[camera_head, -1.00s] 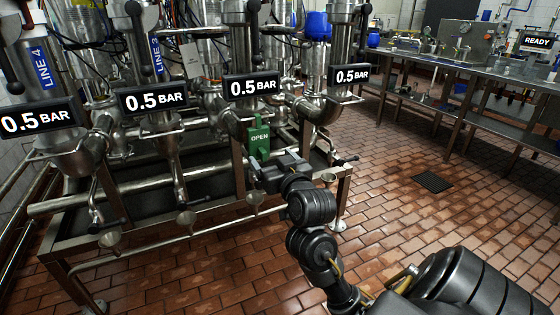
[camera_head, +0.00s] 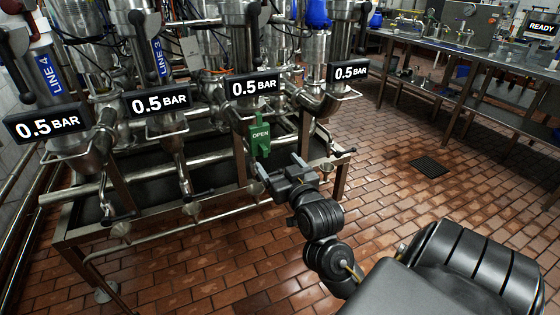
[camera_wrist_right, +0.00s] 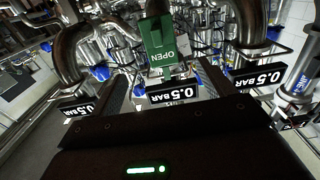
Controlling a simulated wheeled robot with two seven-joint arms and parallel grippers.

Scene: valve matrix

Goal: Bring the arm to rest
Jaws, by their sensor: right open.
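My right gripper (camera_head: 280,167) is in front of the valve rack, below and slightly right of a green tag reading OPEN (camera_head: 260,139). Its two fingers are apart with nothing between them, and a gap shows between them and the tag. In the right wrist view the tag (camera_wrist_right: 160,50) appears upside down, beyond the dark gripper body that fills the bottom. My right arm reaches in from the lower right. My left gripper is not in view.
Pressure signs reading 0.5 BAR (camera_head: 252,86) hang on steel pipes across the rack. The rack's metal frame (camera_head: 72,238) and low pipes lie left of my arm. A steel workbench (camera_head: 470,68) stands at the back right.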

